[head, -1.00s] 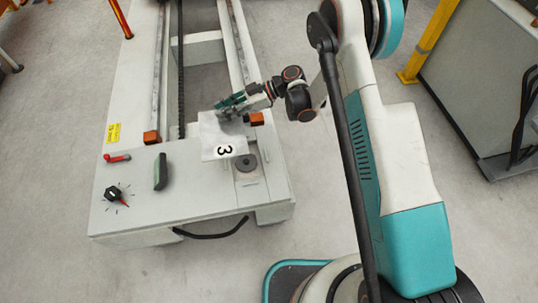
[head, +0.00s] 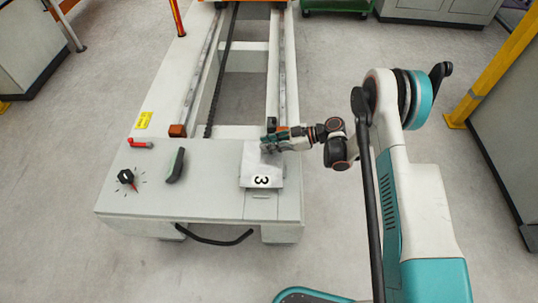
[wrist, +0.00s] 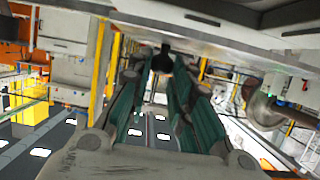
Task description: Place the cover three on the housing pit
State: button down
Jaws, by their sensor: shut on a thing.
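Cover three (head: 257,163) is a pale plate with a black "3" near its front edge. In the head view it is over the right part of the gantry's end deck. My gripper (head: 270,143) is shut on its far edge and reaches in from the right. The housing pit is not visible now; the cover hides the spot where the round grey fitting showed earlier. I cannot tell whether the cover touches the deck. In the wrist view my gripper's green fingers (wrist: 160,85) converge near a dark knob, under a pale surface.
The gantry deck (head: 215,195) carries a black rotary knob (head: 125,176), a dark green-grey handle (head: 175,165) and a red lever (head: 140,144) at left. Open floor lies to the right of the gantry.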

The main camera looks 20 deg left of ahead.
jog(key=shift+f+b, duration=0.8)
jog(key=shift+f, duration=1.75)
jog(key=shift+f, duration=0.1)
jog(key=c, duration=1.4)
grip_release()
jog(key=shift+c, duration=0.2)
